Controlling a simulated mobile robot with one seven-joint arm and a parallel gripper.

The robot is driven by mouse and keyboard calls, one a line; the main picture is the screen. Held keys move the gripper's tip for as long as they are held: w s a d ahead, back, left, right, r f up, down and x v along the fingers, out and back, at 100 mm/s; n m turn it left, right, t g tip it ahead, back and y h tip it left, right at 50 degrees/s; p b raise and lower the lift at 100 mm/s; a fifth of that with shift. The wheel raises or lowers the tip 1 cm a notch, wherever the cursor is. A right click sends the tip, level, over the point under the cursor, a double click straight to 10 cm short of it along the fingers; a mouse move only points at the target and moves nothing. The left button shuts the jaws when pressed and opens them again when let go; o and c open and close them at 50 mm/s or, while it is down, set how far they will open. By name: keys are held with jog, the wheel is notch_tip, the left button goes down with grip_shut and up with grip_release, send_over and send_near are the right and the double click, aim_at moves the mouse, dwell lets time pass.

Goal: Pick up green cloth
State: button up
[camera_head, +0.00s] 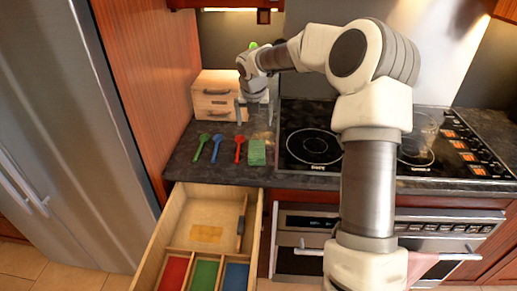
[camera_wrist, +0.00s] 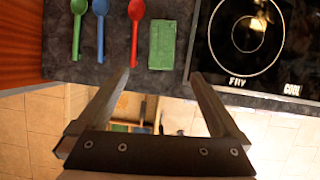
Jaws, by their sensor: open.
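The green cloth (camera_head: 257,152) is a small folded rectangle lying flat on the dark countertop, left of the stove. It also shows in the wrist view (camera_wrist: 162,44), just beyond the fingertips and roughly centred between them. My gripper (camera_head: 255,118) is above the counter, behind the cloth in the head view, with its fingers pointing down. In the wrist view my gripper (camera_wrist: 159,73) has its two fingers spread apart with nothing between them. The cloth is apart from the fingers.
A red spoon (camera_head: 239,149) lies close left of the cloth, with a blue spoon (camera_head: 216,147) and a green spoon (camera_head: 201,147) further left. A wooden box (camera_head: 215,92) stands behind. The stove (camera_head: 310,148) is right. An open drawer (camera_head: 206,212) with coloured compartments juts out below.

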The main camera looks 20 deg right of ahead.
send_over(257, 149)
jog(key=s+a, duration=0.1)
jog(key=s, duration=0.1)
notch_tip(257, 149, down, 11)
jog(key=shift+f, duration=0.1)
jog(key=shift+s+p+x, duration=0.2)
jog(key=shift+p+x, duration=0.1)
jog(key=shift+x, duration=2.55)
jog(key=shift+f, duration=0.1)
jog(key=c, duration=1.2)
